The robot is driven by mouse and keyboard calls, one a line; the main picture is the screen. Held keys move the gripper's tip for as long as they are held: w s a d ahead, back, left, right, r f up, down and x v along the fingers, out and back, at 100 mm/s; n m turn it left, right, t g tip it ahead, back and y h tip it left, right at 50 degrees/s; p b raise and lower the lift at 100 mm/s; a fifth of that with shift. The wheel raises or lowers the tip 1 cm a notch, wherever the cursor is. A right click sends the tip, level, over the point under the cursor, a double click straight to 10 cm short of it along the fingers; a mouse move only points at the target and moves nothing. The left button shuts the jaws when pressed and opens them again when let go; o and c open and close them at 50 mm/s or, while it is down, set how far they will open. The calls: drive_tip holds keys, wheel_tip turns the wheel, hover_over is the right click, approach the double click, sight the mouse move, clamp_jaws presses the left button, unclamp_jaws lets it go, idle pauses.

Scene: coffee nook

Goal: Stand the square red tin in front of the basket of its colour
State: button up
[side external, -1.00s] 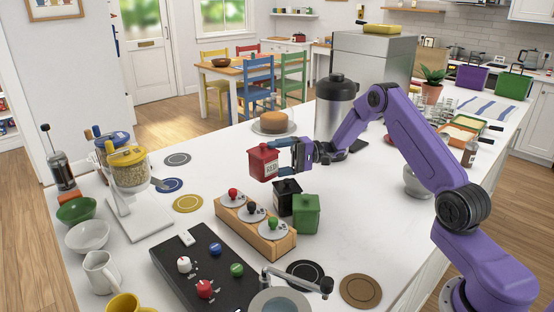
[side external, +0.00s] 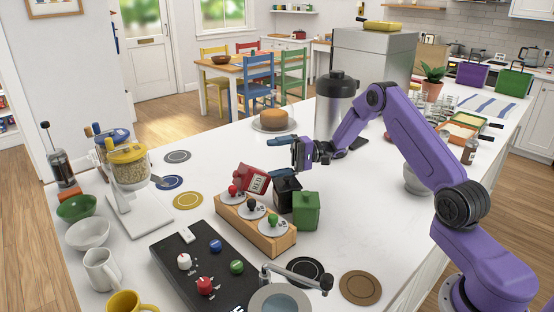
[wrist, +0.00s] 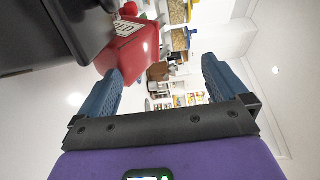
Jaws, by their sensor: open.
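The square red tin (side external: 255,179) is tilted, leaning over the wooden rack (side external: 262,236) and close against the black tin (side external: 287,194). Its pale label faces forward. My gripper (side external: 288,146) is open and empty, above and behind the red tin, apart from it. In the wrist view, the red tin (wrist: 124,50) lies beyond the left finger, outside the space between the open fingers (wrist: 163,76). A purple basket (side external: 472,76) and a green basket (side external: 513,82) stand at the far right of the counter. I see no red basket.
A green tin (side external: 306,211) stands right of the black tin. A steel flask (side external: 336,110) and a cake on a plate (side external: 270,121) stand behind. A black control panel (side external: 205,268) lies in front. The white counter (side external: 370,220) is clear to the right.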

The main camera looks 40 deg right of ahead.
drive_tip(key=v, duration=1.2)
drive_tip(key=shift+r, duration=0.45)
